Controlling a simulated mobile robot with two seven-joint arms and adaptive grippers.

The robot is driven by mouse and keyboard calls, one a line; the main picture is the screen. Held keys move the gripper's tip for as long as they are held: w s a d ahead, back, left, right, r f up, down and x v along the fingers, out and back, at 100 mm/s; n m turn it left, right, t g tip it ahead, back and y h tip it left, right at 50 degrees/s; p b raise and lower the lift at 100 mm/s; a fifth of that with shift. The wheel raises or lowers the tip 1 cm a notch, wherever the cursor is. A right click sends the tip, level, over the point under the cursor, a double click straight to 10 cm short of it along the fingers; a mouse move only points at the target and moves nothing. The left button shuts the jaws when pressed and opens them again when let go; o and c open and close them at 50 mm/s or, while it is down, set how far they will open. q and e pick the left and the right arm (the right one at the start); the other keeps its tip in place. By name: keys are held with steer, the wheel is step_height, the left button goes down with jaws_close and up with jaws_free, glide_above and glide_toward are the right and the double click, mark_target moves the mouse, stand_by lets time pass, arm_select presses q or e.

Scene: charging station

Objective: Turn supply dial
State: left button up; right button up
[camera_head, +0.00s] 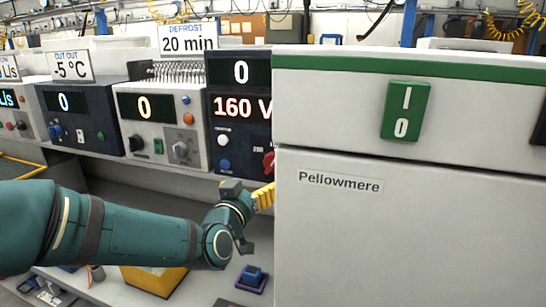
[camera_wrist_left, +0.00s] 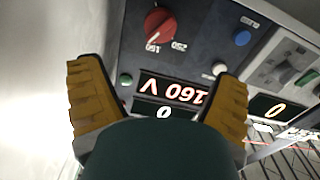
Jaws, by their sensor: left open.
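The supply dial is a round red knob (camera_head: 269,162) on a dark blue supply unit (camera_head: 226,128) whose display reads 160 V. In the head view the white cabinet partly hides it. In the left wrist view, which is upside down, the red knob (camera_wrist_left: 160,24) shows whole, with a pale pointer line toward one of two small printed marks. My left gripper (camera_head: 263,196) is below the knob, its yellow fingers partly behind the cabinet. In the wrist view the fingers (camera_wrist_left: 160,78) are spread wide, empty and apart from the knob. My right gripper is not in view.
A white cabinet (camera_head: 340,235) labelled Pellowmere, with a green switch (camera_head: 405,111), fills the right side close to my left gripper. A white unit (camera_head: 160,125) stands left of the supply unit. A blue button (camera_head: 224,164) is near the knob. A yellow box (camera_head: 153,281) lies on the bench below.

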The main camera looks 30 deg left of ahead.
mark_target(271, 166)
arm_select(q)
steer(key=x, duration=1.3)
steer(key=shift+w+a+f+b, duration=0.1)
steer(key=shift+w+a+b, duration=0.05)
steer(key=shift+w+b, duration=0.15)
steer(key=shift+s, duration=0.1)
steer(key=c, duration=1.2)
steer(key=shift+m, duration=0.4)
steer(key=shift+m+b, duration=0.45)
steer(key=shift+m, duration=2.05)
steer(key=o, duration=1.2)
